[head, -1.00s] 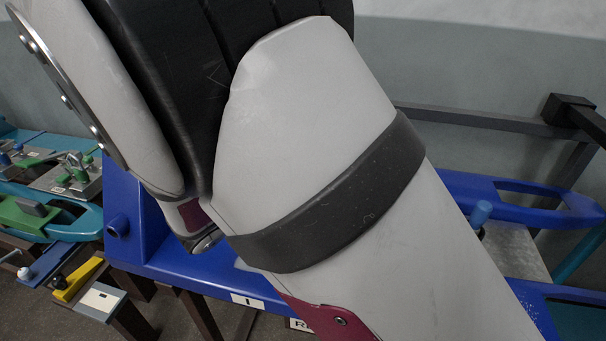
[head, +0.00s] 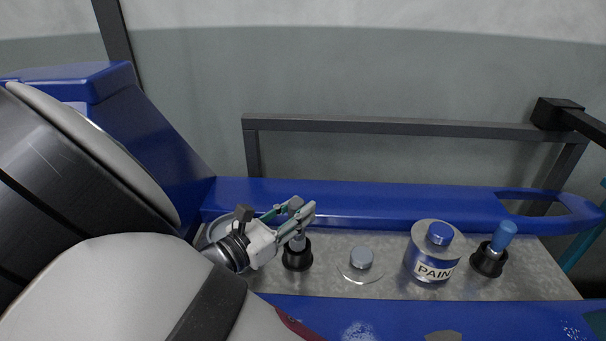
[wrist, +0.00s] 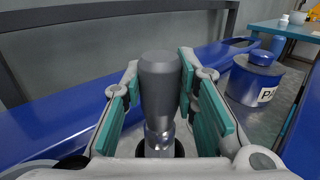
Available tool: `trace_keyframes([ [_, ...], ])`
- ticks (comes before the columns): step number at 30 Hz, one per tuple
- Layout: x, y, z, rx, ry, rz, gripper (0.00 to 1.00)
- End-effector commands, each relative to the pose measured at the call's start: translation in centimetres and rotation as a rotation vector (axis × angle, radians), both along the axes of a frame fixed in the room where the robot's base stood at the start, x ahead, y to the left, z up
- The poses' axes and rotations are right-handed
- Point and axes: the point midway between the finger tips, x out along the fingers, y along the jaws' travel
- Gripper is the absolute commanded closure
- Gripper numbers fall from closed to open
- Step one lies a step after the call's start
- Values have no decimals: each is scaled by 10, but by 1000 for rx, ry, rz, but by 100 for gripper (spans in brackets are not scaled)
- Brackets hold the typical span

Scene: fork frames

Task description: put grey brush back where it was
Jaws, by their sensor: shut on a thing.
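The grey brush (head: 298,241) has its handle between the fingers of my gripper (head: 301,213), which is shut on it. In the wrist view the grey handle (wrist: 160,85) stands upright between the teal finger pads, with a metal collar below it. A black holder (head: 297,260) stands on the grey metal tray directly under the brush. The brush's lower end is hidden at the holder's mouth, and I cannot tell how deep it sits. The holder's dark rim shows below the collar in the wrist view (wrist: 180,150).
Right of the holder are a grey-knobbed clear lid (head: 361,260), a blue-capped paint can (head: 432,255) and a blue brush (head: 503,235) in another black holder (head: 488,262). Blue rails (head: 350,200) edge the metal tray (head: 530,275). A dark frame (head: 390,126) stands behind.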

Motion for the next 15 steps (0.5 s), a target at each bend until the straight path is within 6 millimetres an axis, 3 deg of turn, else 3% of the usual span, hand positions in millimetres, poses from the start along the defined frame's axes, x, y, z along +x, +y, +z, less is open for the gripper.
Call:
trace_keyframes([
  [10, 0, 0, -37, -1, 0, 1, 100],
  [15, 0, 0, -39, 0, 0, 0, 100],
])
